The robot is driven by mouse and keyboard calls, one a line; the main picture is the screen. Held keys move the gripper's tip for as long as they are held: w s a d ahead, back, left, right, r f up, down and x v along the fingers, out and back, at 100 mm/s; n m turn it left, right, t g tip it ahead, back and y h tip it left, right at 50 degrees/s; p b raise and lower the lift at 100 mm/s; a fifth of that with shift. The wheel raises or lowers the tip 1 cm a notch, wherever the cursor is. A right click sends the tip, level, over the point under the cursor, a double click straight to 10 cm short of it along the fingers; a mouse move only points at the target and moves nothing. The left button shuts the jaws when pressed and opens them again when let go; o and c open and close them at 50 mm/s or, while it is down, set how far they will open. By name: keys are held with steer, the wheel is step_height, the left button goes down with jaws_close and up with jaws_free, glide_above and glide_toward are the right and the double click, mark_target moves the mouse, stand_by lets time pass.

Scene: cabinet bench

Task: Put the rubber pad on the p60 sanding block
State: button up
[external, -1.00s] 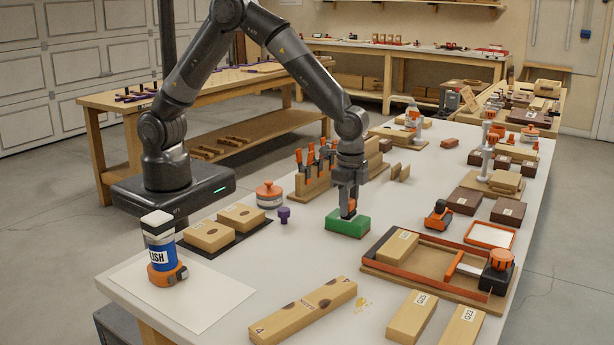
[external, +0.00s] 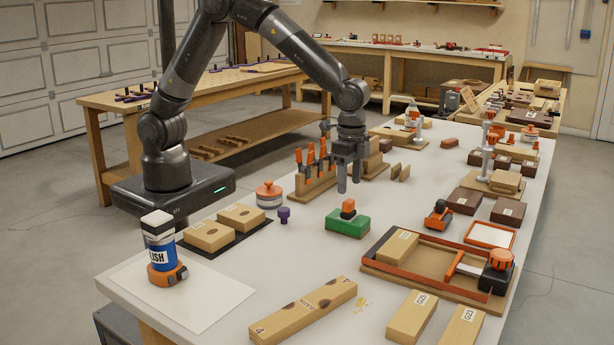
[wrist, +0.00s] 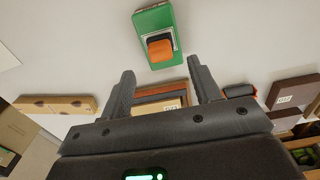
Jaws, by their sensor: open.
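A green block (external: 347,224) lies flat on the white bench top. A small orange-and-black piece (external: 348,209), which looks like the rubber pad, rests on top of it. I cannot read a p60 label on the green block. In the wrist view the green block (wrist: 148,20) and the orange piece (wrist: 160,50) lie beyond the fingertips, with the piece near the middle of the block's visible face. My gripper (external: 349,187) is open and empty above and slightly behind the block, apart from both. Its two fingers also show in the wrist view (wrist: 160,72).
A rack with orange-handled tools (external: 313,170) stands just behind. A purple knob (external: 284,214) and an orange-lidded jar (external: 269,194) are to the left. An orange-edged tray (external: 412,262) is at the right, and a long wooden block (external: 303,311) lies in front.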

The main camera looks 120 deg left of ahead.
mark_target(348, 201)
steer(key=s+d+r+t, duration=0.1)
steer(key=s+d+r, duration=0.3)
steer(key=s+r, duration=0.4)
steer(key=s+d+r+t, duration=0.25)
steer(key=s+r, duration=0.35)
steer(key=r, duration=0.4)
steer(key=s+d+t, duration=0.1)
steer(key=s+d, duration=0.1)
steer(key=s, duration=0.7)
steer(key=s+d+r+t, duration=0.1)
steer(key=s+d, duration=0.2)
steer(key=s, duration=0.6)
steer(key=shift+d, duration=0.25)
